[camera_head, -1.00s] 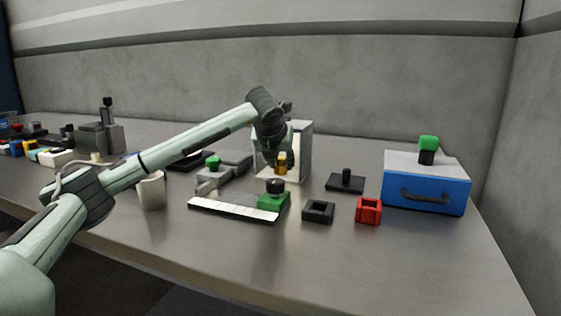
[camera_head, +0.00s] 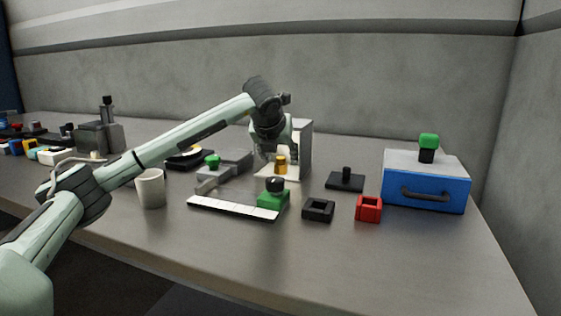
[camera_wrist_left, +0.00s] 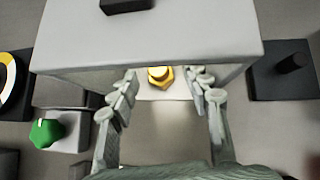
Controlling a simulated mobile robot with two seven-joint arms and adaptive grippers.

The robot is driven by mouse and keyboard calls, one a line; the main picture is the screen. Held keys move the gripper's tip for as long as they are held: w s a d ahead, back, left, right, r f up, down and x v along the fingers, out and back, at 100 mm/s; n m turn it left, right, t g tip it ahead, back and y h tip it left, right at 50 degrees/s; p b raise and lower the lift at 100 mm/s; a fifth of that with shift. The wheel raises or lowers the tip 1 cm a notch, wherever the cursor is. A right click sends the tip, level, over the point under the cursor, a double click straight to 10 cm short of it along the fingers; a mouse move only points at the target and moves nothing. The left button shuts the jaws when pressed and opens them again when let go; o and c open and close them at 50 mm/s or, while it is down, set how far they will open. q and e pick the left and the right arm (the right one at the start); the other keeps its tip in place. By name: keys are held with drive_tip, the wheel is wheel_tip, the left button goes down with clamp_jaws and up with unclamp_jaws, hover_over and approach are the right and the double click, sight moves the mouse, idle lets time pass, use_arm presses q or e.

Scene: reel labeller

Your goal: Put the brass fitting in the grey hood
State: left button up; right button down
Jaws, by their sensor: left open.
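The brass fitting (camera_head: 280,165) stands upright on the pale floor of the grey hood (camera_head: 304,147), under its top. In the left wrist view, the fitting (camera_wrist_left: 160,77) shows just past the edge of the hood's top (camera_wrist_left: 150,42), which may hide part of it. My left gripper (camera_head: 267,152) is at the hood's open side, close to the fitting. In the left wrist view, the left gripper (camera_wrist_left: 164,85) has its fingers spread, with a gap between them and the fitting. The fingers do not touch the fitting. My right gripper is not in view.
A green block with a black knob (camera_head: 273,197), a white strip (camera_head: 232,208), a black square holder (camera_head: 318,210) and a red holder (camera_head: 369,209) lie in front. A blue drawer box (camera_head: 426,184) stands right, a white mug (camera_head: 150,188) left. The front table edge is clear.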

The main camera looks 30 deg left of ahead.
use_arm(q)
drive_tip(key=v, duration=0.9)
drive_tip(key=shift+s+r+b, duration=0.25)
drive_tip(key=shift+s+b, duration=0.05)
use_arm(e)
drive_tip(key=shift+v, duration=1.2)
use_arm(q)
drive_tip(key=shift+o, duration=0.3)
drive_tip(key=shift+d, duration=0.1)
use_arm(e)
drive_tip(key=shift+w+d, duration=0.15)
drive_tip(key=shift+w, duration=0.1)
